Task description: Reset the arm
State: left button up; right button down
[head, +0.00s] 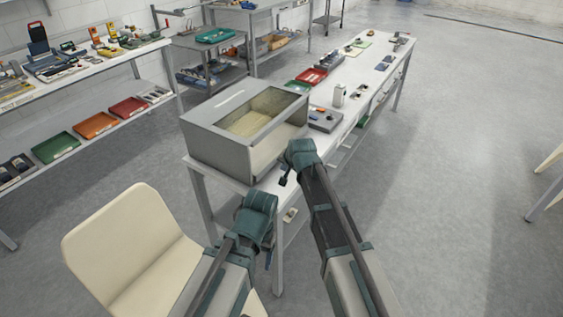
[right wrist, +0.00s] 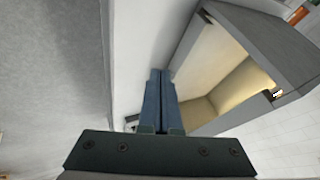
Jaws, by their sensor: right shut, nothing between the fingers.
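My right gripper (head: 284,179) is at the near right corner of the ozone washer, a grey box (head: 212,150) with an open or see-through top and front, on the near end of the long white table (head: 343,70). In the right wrist view my right gripper (right wrist: 160,73) is shut and empty, its fingers beside the washer (right wrist: 275,45) over the tabletop. I cannot tell whether it touches the washer. My left gripper (head: 268,262) hangs below and left of it, in front of the table; its fingertips are too unclear to read.
A cream chair (head: 125,245) stands at the near left. A grey block (head: 324,120), a white bottle (head: 339,95) and red tray (head: 306,77) sit beyond the washer. Shelves with coloured trays (head: 95,125) line the left. The floor at right is mostly clear.

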jog(key=shift+s+d+r, duration=0.15)
jog(key=shift+s+r, duration=0.25)
jog(key=shift+r, duration=0.15)
jog(key=shift+s, duration=0.1)
jog(key=s+d+f+n+g+h, duration=0.1)
jog(key=s+f+n+g, duration=0.1)
jog(key=s, duration=1.3)
jog(key=s+d+f+n+g+h, duration=0.2)
jog(key=s+n+g, duration=0.3)
jog(key=s, duration=1.1)
jog(key=shift+f+n+h, duration=0.15)
jog(key=shift+n+h, duration=0.15)
jog(key=shift+n, duration=0.9)
